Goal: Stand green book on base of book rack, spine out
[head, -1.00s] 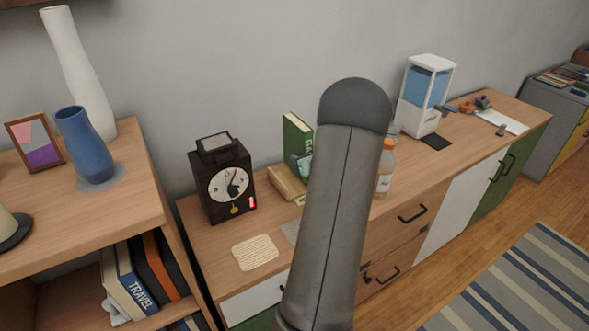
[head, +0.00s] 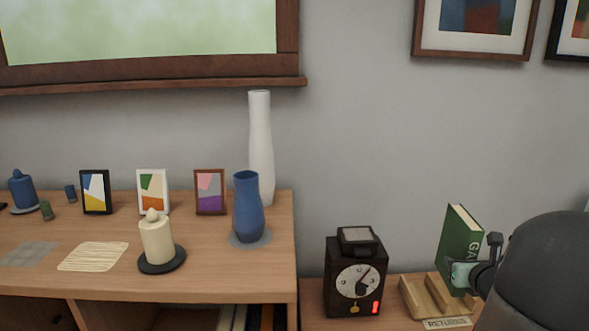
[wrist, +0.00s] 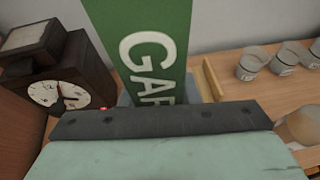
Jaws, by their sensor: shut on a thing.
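The green book (head: 458,238) stands upright, its spine with white lettering turned toward the room. It also shows in the wrist view (wrist: 140,35), where the lettering begins "GA". My gripper (head: 466,275), with pale green pads, is shut on the book low on its spine side. The wooden book rack (head: 414,298), labelled "RETURNS" at its front, is under and left of the book. A strip of its wood (wrist: 212,80) shows beside the book in the wrist view. The book's lower edge is hidden, so I cannot tell whether it touches the base.
A dark clock (head: 354,275) stands left of the rack, also close on the left in the wrist view (wrist: 55,80). Several glass jars (wrist: 283,58) stand on the right. A higher shelf unit with a blue vase (head: 248,208) is further left.

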